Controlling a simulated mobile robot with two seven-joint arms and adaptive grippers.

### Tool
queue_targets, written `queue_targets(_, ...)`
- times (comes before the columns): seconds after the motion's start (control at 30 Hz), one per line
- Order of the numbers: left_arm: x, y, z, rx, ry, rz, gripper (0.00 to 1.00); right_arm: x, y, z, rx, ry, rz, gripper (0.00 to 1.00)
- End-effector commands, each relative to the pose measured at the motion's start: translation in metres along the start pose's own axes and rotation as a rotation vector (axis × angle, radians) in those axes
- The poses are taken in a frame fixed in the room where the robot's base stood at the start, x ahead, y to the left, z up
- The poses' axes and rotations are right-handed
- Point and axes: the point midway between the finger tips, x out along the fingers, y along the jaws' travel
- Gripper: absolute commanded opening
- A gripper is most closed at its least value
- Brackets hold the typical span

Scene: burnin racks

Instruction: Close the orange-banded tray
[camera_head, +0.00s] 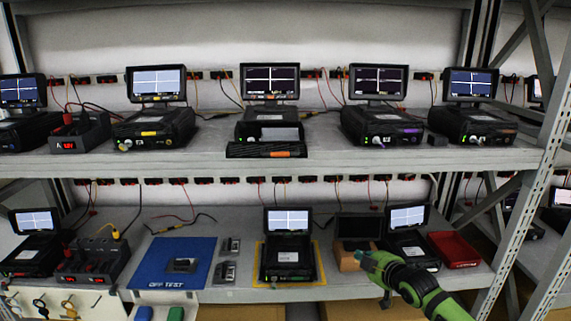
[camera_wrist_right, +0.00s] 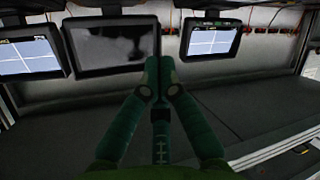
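A black tray (camera_head: 262,151) with an orange band at its right front sticks out below the middle device (camera_head: 268,128) on the upper shelf. It looks pulled out toward me. My right gripper (camera_head: 364,256) is at the lower shelf, below and right of this tray and well apart from it. It is in front of a brown box with a dark screen (camera_head: 358,227). In the right wrist view its fingers (camera_wrist_right: 158,72) are together with nothing visible between them. The orange-banded tray does not clearly show in that view. My left gripper is not in view.
Other screen devices, such as one with a yellow band (camera_head: 152,128) and one with a purple band (camera_head: 385,128), line the upper shelf (camera_head: 330,155). The lower shelf holds a blue mat (camera_head: 150,262), a yellow-framed device (camera_head: 287,262) and a red bin (camera_head: 455,250). A metal post (camera_head: 530,200) stands at right.

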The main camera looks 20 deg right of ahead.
Motion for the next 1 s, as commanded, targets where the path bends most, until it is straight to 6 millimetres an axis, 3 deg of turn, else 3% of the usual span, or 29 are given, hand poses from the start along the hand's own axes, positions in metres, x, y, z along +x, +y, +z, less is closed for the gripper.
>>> queue_targets(0.03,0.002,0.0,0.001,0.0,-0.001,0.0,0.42,-0.015,0.027,-0.056,-0.062,0.088,0.014,0.0)
queue_targets(0.1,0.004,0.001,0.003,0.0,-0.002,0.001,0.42,-0.044,0.05,-0.128,-0.151,0.198,0.019,0.0)
queue_targets(0.17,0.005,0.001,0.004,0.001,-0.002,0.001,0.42,-0.078,0.061,-0.187,-0.241,0.289,0.018,0.0)
queue_targets(0.23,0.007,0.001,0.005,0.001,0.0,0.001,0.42,-0.128,0.062,-0.25,-0.371,0.389,0.011,0.0)
queue_targets(0.3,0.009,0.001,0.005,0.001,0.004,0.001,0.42,-0.181,0.049,-0.298,-0.516,0.467,-0.003,0.0)
queue_targets(0.33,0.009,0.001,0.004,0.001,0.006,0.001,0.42,-0.203,0.041,-0.312,-0.577,0.493,-0.01,0.0)
queue_targets(0.4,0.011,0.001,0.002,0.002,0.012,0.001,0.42,-0.245,0.019,-0.332,-0.71,0.531,-0.028,0.0)
queue_targets(0.5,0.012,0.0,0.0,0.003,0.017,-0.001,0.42,-0.289,-0.011,-0.341,-0.862,0.553,-0.053,0.0)
queue_targets(0.6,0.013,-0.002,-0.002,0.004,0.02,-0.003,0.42,-0.312,-0.031,-0.339,-0.956,0.555,-0.071,0.0)
queue_targets(0.77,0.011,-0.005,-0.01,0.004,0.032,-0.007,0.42,-0.322,-0.042,-0.338,-1.003,0.554,-0.085,0.0)
queue_targets(1.0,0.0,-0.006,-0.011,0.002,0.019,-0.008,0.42,-0.307,-0.047,-0.348,-0.998,0.561,-0.087,0.0)
